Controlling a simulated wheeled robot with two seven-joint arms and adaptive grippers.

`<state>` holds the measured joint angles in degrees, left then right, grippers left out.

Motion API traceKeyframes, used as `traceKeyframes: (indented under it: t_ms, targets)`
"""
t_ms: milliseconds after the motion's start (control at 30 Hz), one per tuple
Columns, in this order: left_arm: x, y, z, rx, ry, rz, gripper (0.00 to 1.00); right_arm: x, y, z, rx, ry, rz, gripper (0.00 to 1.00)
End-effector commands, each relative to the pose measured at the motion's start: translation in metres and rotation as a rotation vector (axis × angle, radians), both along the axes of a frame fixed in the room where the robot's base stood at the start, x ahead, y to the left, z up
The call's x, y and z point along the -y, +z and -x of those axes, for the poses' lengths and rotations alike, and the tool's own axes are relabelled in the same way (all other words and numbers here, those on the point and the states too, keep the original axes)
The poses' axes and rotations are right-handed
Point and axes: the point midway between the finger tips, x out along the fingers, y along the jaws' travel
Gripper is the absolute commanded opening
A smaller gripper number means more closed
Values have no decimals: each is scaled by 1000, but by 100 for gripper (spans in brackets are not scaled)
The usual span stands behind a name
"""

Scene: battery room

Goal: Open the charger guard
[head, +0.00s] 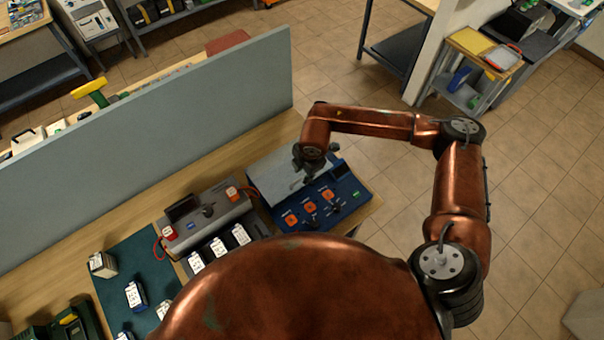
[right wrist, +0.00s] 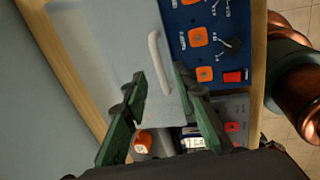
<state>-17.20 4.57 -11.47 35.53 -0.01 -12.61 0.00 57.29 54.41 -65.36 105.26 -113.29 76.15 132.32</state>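The charger (head: 345,205) is a blue box with orange square switches and dark knobs, on the wooden bench. Its guard (head: 270,172) is a pale grey panel beside the controls. In the right wrist view the guard (right wrist: 115,45) carries a white bar handle (right wrist: 155,55). My right gripper (head: 309,172) is over the charger, near the guard's edge. In the right wrist view my right gripper (right wrist: 160,82) is open, its green fingers on either side of the handle's lower part. I cannot tell whether they touch it. My left gripper is not in view.
A grey partition (head: 160,140) stands along the bench behind the charger. A grey device (head: 205,215) with red-ended leads is left of it. Several white-labelled batteries (head: 135,294) stand on and around a dark green mat (head: 125,262). Open tiled floor lies to the right.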

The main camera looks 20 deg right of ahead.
Motion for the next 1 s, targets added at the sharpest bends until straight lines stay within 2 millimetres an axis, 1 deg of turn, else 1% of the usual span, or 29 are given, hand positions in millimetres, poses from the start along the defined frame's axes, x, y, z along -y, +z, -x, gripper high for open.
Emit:
traceKeyframes:
  t_ms: [33, 100, 200, 333, 533, 900, 1000]
  targets:
    - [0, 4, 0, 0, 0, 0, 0, 0, -6, -1, -3, -2, 1, 26]
    - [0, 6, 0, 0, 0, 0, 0, -1, -14, -2, -4, -2, -1, 26]
    - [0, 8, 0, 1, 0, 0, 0, -2, -22, -4, -2, -1, -2, 26]
    - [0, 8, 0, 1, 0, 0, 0, -2, -26, -5, -1, 0, -1, 26]
    - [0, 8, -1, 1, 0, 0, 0, -2, -26, -4, -2, 0, -2, 26]
    - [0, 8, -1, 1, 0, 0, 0, -2, -26, -4, -2, 0, -2, 0]
    - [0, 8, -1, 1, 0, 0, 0, -2, -26, -4, -2, 0, -2, 0]
